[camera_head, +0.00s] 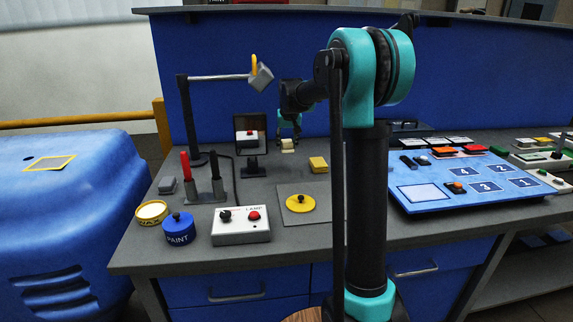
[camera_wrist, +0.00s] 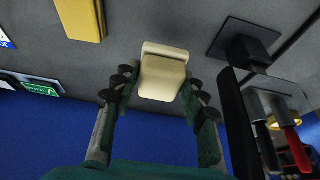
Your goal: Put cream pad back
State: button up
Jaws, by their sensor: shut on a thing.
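The cream pad (camera_head: 287,144) is a small pale block at the back of the grey bench, below my gripper (camera_head: 289,125). In the wrist view the cream pad (camera_wrist: 163,76) sits between the fingertips of my gripper (camera_wrist: 160,88), which is shut on it. It looks stepped, with a second cream edge at its far end. Whether it touches the bench or hangs just above it I cannot tell.
A yellow block (camera_head: 318,164) lies to the right of the pad. A small mirror (camera_head: 250,135) on a stand is to its left. A lamp control box (camera_head: 241,225) and a grey plate (camera_head: 322,212) with a yellow knob are nearer. A blue board (camera_head: 430,195) fills the right.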

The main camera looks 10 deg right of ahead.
aim_at(287, 169)
notch_tip(287, 169, down, 9)
jog(key=shift+d, duration=0.1)
dwell(0.4)
jog(key=o, duration=1.1)
jog(key=shift+f, duration=0.1)
jog(key=v, duration=1.2)
